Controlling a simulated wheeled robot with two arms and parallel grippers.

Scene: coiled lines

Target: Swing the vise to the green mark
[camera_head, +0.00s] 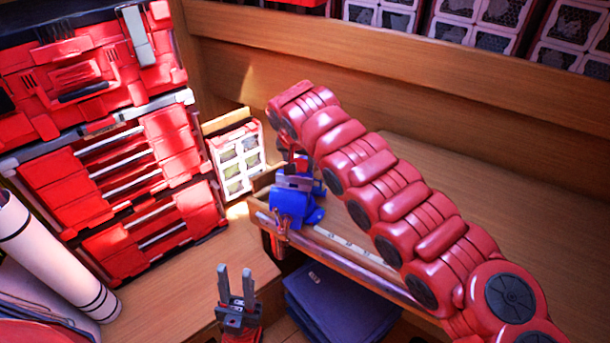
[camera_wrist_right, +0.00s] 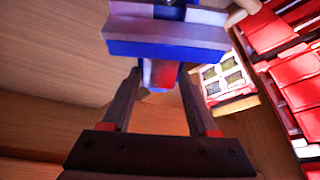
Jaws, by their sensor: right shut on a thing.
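The blue vise (camera_head: 290,207) sits at the left corner of the wooden workbench (camera_head: 480,190), with grey jaws on top. In the right wrist view the vise (camera_wrist_right: 165,40) fills the top middle, its blue and grey body just beyond the fingertips. My right gripper (camera_wrist_right: 158,85) is shut on a narrow red and blue part of the vise; in the head view my red right arm mostly hides it. My left gripper (camera_head: 235,283) is open and empty, fingers up, low in the picture and apart from the vise. I cannot make out a green mark.
A red tool cabinet (camera_head: 130,160) stands at left, with a small white-fronted drawer box (camera_head: 238,160) beside the vise. A pale strip (camera_head: 350,243) lies along the bench's front edge. A dark blue box (camera_head: 335,305) is below. The bench right of my arm looks clear.

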